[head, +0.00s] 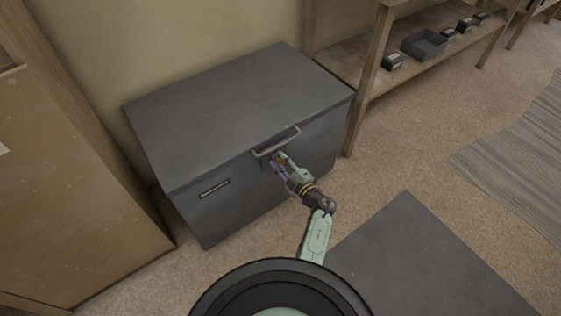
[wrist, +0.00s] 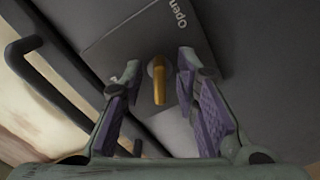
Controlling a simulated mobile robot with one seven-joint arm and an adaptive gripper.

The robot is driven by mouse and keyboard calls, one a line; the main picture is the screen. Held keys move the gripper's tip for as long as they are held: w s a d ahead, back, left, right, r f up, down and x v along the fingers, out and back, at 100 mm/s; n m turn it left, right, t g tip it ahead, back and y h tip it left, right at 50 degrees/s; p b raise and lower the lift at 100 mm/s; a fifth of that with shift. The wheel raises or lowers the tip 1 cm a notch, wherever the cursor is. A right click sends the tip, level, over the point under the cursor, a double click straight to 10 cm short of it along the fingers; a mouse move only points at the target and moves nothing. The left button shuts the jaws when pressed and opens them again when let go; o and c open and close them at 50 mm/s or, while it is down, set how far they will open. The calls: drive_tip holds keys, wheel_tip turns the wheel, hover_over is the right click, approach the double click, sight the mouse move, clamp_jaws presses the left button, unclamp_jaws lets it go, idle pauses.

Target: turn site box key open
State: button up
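The grey site box (head: 230,110) stands against the wall with its lid down. A yellow key (wrist: 159,82) sits in a round lock on a plate (wrist: 120,45) marked "Open", on the box's front. My gripper (wrist: 158,85) is open in the wrist view, with one purple-padded finger on each side of the key and a gap to it on both sides. In the head view my gripper (head: 279,163) is at the box's front, just below the lid handle (head: 277,142), and mostly covers the lock.
The handle bar (wrist: 60,85) runs close by on the left in the wrist view. A wooden cabinet (head: 70,190) stands at the left. A dark mat (head: 425,265) lies on the floor.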

drive_tip(key=v, duration=1.2)
